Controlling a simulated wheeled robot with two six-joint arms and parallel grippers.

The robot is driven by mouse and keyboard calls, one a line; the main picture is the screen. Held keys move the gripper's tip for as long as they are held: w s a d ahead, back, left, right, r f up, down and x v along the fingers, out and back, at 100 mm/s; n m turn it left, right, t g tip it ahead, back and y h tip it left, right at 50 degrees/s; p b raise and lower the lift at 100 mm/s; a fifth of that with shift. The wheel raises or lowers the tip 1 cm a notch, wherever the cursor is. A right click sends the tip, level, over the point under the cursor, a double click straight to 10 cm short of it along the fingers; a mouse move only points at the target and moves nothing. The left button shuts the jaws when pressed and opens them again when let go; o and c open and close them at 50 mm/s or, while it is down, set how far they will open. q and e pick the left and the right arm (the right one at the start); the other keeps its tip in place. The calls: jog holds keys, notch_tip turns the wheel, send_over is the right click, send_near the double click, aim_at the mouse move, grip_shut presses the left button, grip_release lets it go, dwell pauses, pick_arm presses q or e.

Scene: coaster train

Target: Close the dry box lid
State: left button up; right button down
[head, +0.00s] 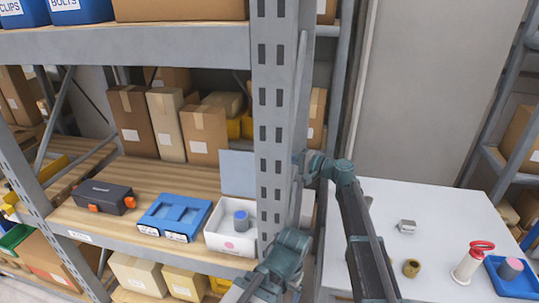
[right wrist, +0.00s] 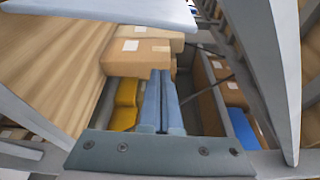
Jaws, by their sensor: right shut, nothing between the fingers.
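The white dry box (head: 215,240) stands on the wooden shelf board, left of the grey upright, with its right part hidden behind the upright. Its pale blue-grey lid (head: 238,172) is open and stands up at the back. A grey cylinder (head: 241,221) and a pink round piece are inside. My right arm reaches to the upright in the head view, where its gripper is hidden. In the right wrist view my right gripper (right wrist: 162,85) is shut and empty. A pale panel (right wrist: 110,12) crosses the top there; I cannot tell whether it is the lid. My left gripper is not in view.
The perforated grey upright (head: 272,120) stands between my right arm and the box. A blue tray (head: 175,217) and a dark case with orange latches (head: 103,197) sit left of the box. Cartons (head: 207,133) stand behind. A white table (head: 440,222) with small items is at right.

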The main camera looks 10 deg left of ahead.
aim_at(246, 173)
jog(key=x, duration=0.9)
jog(key=s, duration=0.4)
jog(key=shift+s+d, duration=0.1)
jog(key=shift+d, duration=0.1)
jog(key=shift+s+r, duration=0.1)
